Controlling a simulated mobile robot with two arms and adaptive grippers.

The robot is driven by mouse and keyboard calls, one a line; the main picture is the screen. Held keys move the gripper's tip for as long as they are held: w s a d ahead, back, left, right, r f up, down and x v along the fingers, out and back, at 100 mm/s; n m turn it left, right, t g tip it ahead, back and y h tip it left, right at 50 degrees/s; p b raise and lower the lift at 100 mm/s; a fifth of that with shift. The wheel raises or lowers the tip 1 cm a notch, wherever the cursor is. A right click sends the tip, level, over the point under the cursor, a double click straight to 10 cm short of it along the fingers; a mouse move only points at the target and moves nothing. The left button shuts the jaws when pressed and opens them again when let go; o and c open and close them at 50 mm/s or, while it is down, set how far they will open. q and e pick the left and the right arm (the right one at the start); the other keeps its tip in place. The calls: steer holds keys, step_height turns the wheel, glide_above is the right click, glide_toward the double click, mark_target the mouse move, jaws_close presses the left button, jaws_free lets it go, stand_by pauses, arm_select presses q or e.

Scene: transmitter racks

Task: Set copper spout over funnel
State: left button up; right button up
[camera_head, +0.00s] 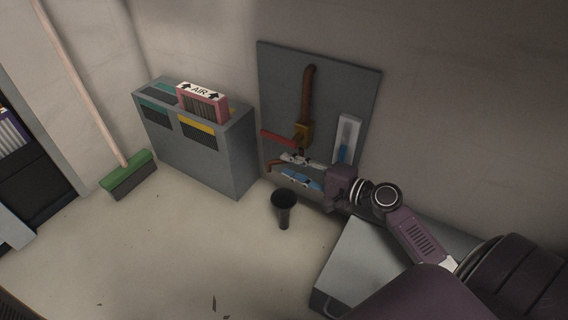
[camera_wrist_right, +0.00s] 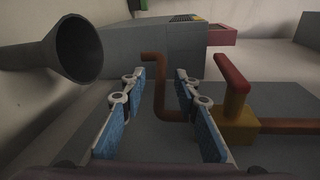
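The copper spout (camera_head: 274,164) is a bent brown pipe low on the grey wall panel, reaching out to the left. It joins a brass valve body (camera_head: 303,134) with a red lever (camera_head: 279,138). The black funnel (camera_head: 284,205) stands upright below, near the panel; its mouth shows at upper left in the right wrist view (camera_wrist_right: 77,50). My right gripper (camera_head: 285,167) is open, with blue finger pads, at the spout. In the right wrist view the spout (camera_wrist_right: 156,78) shows between the fingers, partly hidden by one; whether it lies within their reach I cannot tell. My left gripper is not in view.
A grey cabinet (camera_head: 213,157) with a pink air filter (camera_head: 206,105) stands left of the panel (camera_head: 277,75). A white and blue gauge (camera_head: 346,139) is on the panel. A grey box (camera_head: 366,264) sits at lower right. A green broom (camera_head: 128,175) leans at left. The floor is mostly clear.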

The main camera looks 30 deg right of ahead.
steer(key=v, duration=0.9)
